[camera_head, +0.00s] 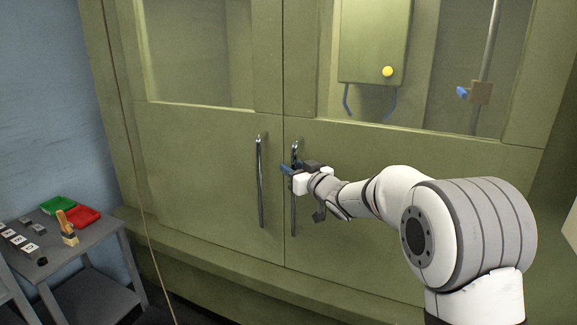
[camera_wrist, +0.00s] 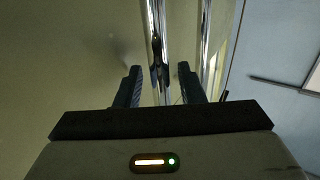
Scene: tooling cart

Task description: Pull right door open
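The right door (camera_head: 440,150) of the green cabinet has a glass window in its upper part. It looks closed, flush with the left door (camera_head: 200,170). Its upright metal handle (camera_head: 293,218) stands beside the door seam, partly hidden by my gripper (camera_head: 287,170). In the wrist view, my gripper (camera_wrist: 159,76) has its dark fingers one on each side of a shiny handle bar (camera_wrist: 160,30). Gaps show between the bar and both fingers, so the gripper is open around it. A second shiny bar (camera_wrist: 210,50) shows outside the fingers, to the right.
The left door's handle (camera_head: 260,185) is close by on the left. A grey cart (camera_head: 95,250) with a green tray (camera_head: 58,205), a red tray (camera_head: 84,216) and small parts stands at lower left. A green ledge (camera_head: 190,260) runs below the doors.

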